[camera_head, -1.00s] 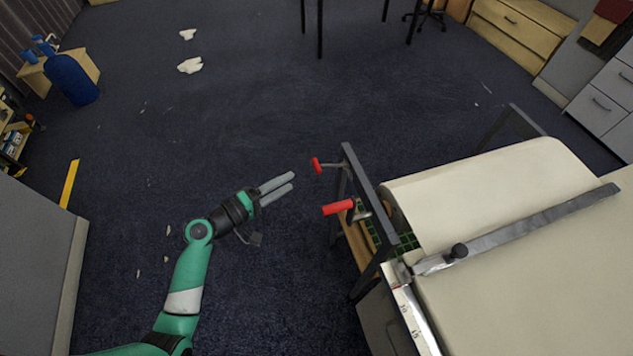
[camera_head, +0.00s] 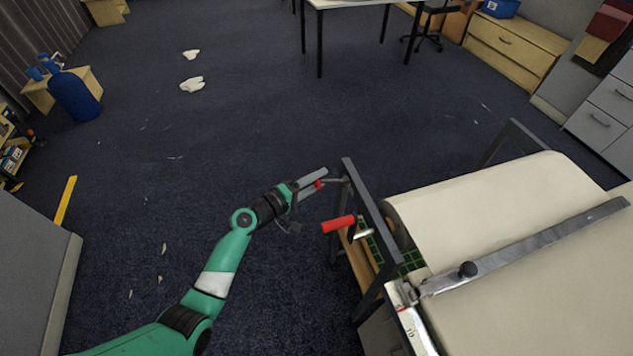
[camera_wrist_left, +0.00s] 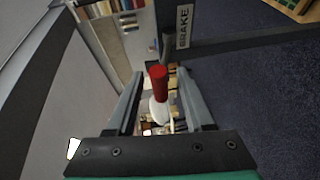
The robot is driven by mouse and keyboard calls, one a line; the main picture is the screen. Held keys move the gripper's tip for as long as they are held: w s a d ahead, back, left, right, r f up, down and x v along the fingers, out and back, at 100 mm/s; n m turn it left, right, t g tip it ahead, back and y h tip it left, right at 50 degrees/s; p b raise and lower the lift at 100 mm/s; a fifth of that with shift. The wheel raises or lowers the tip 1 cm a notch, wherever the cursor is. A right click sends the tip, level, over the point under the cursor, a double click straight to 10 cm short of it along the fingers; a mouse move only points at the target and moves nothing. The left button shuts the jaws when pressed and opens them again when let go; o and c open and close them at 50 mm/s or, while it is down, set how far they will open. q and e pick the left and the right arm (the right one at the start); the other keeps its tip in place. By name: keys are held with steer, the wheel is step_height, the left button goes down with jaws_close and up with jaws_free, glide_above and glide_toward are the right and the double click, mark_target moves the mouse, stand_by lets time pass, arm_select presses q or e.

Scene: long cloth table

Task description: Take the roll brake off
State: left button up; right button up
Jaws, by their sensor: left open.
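The grey frame (camera_head: 372,222) of the roll stand carries a small red knob (camera_head: 318,184) on a thin rod at its far end. A larger red handle (camera_head: 338,224) with a pale metal end sits nearer. My left gripper (camera_head: 323,179) is open at the small red knob, which lies between its fingers. In the left wrist view, a red grip (camera_wrist_left: 158,80) with a white part below it shows between the open fingers. Contact cannot be told. A plate marked BRAKE (camera_wrist_left: 184,27) is on the frame beyond the fingertips. My right gripper is out of view.
The large cream roll (camera_head: 490,200) lies right of the frame, with a metal straightedge (camera_head: 530,245) across its sheet. A grey partition (camera_head: 35,270) stands at the left. The carpet (camera_head: 200,130) around my left arm is mostly clear, with scattered pale scraps.

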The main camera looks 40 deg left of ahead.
arm_select(q)
jaws_close()
steer(key=shift+r, duration=0.1)
stand_by(1.2)
